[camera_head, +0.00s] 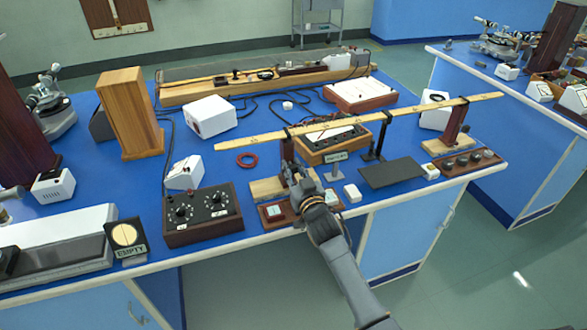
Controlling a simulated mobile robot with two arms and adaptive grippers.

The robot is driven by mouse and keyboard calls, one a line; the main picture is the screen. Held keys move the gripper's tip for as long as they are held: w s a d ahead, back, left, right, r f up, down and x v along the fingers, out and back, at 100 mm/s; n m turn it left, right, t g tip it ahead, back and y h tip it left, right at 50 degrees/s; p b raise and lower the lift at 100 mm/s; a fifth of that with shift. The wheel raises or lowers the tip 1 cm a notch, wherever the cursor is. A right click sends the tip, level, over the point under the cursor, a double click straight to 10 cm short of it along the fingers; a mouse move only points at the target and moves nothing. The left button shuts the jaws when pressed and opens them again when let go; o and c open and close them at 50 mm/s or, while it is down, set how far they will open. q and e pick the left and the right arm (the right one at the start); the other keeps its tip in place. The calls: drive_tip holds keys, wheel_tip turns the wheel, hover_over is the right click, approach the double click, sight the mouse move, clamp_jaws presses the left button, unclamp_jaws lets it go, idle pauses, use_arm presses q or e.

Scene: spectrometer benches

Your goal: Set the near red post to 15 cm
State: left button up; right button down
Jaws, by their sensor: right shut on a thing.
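The near red post (287,150) stands upright on a pale wooden base (264,189) near the bench's front edge. A long wooden rule (345,124) rests across its top and slopes up to the right in the picture. The far red post (454,126), on its own wooden base, stands under the rule's other end. My right gripper (296,174) reaches in from the front and is shut on the near red post, low down. Its fingers hide the contact and the post's foot. No scale reading can be made out. My left gripper is out of view.
A black dial box (203,214) stands left of my right gripper. A small white block (352,193) and a dark plate (391,173) lie to its right. The bench's front edge runs beneath my right arm.

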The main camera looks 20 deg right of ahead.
drive_tip(key=a, duration=0.4)
drive_tip(key=c, duration=1.5)
unclamp_jaws()
drive_tip(key=shift+d, duration=0.1)
drive_tip(key=o, duration=0.3)
drive_tip(key=shift+s, duration=0.1)
drive_tip(key=shift+o, duration=0.2)
drive_tip(key=shift+s, duration=0.1)
drive_tip(key=s, duration=1.1)
drive_tip(key=shift+s+d, duration=0.15)
drive_tip(key=shift+s, duration=0.25)
